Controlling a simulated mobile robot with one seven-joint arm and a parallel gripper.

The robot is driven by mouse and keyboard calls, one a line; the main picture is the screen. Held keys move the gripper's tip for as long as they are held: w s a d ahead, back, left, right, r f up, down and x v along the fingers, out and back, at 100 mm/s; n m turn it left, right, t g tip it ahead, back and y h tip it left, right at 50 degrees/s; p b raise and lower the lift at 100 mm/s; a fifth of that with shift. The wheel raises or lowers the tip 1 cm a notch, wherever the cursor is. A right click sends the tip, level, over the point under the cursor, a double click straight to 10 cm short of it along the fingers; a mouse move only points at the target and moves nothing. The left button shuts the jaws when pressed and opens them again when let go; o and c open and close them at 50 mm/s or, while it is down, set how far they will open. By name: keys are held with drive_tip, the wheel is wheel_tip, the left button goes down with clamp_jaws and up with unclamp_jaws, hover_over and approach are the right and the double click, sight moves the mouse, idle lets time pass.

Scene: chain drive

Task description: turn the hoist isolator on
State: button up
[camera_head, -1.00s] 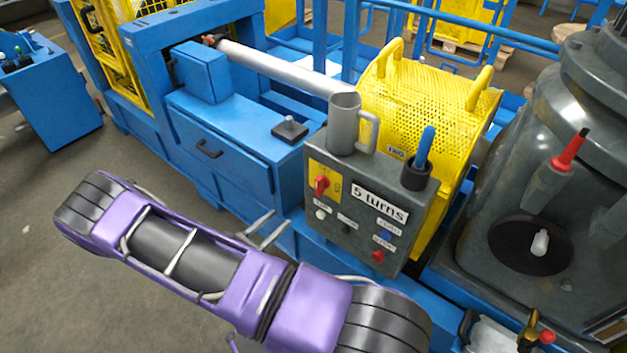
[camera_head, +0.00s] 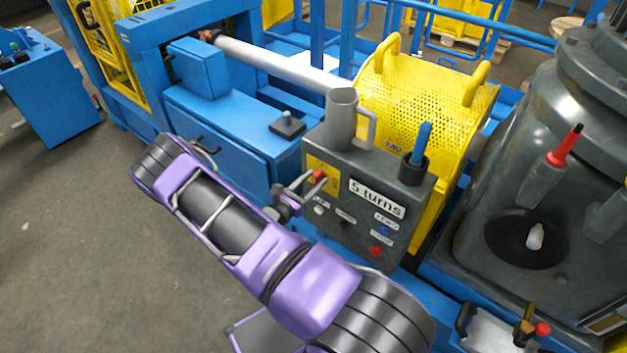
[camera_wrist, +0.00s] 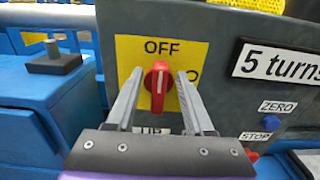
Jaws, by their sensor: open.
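The isolator is a red rotary knob (camera_wrist: 158,85) on a yellow plate (camera_wrist: 128,50) marked OFF above it. The knob stands upright, its white mark toward OFF; part of another label shows to its right. It also shows in the head view as a small red spot (camera_head: 319,177) on the grey control box (camera_head: 400,245). My gripper (camera_wrist: 158,88) is open, with one finger on each side of the knob. A gap shows on both sides. In the head view my gripper (camera_head: 307,183) is at the box's left side.
The box also carries a "5 turns" label (camera_head: 377,198), a blue ZERO button (camera_wrist: 271,122) and a red STOP button (camera_head: 375,251). A grey mug (camera_head: 341,120) and a cup (camera_head: 413,171) with a blue-handled tool stand on top. A yellow perforated guard (camera_head: 425,100) is behind.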

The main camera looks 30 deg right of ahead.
drive_tip(key=shift+d, duration=0.1)
clamp_jaws()
idle(0.6)
drive_tip(key=m, duration=0.1)
drive_tip(key=m+b, duration=0.1)
drive_tip(key=m, duration=0.2)
drive_tip(key=shift+s+d+f+m, duration=0.1)
drive_tip(key=shift+s+f+m, duration=0.05)
drive_tip(key=shift+s+m, duration=0.2)
drive_tip(key=shift+s+d+f+m+b, duration=0.15)
drive_tip(key=shift+f+m+b, duration=0.15)
drive_tip(key=shift+m, duration=1.9)
drive_tip(key=shift+s+a+f+m+b, duration=0.1)
drive_tip(key=shift+s+f+m+b, duration=0.15)
drive_tip(key=shift+m, duration=1.9)
drive_tip(key=shift+s+d+f+m+b, duration=0.1)
drive_tip(key=shift+f+m+b, duration=0.2)
drive_tip(key=shift+m, duration=1.9)
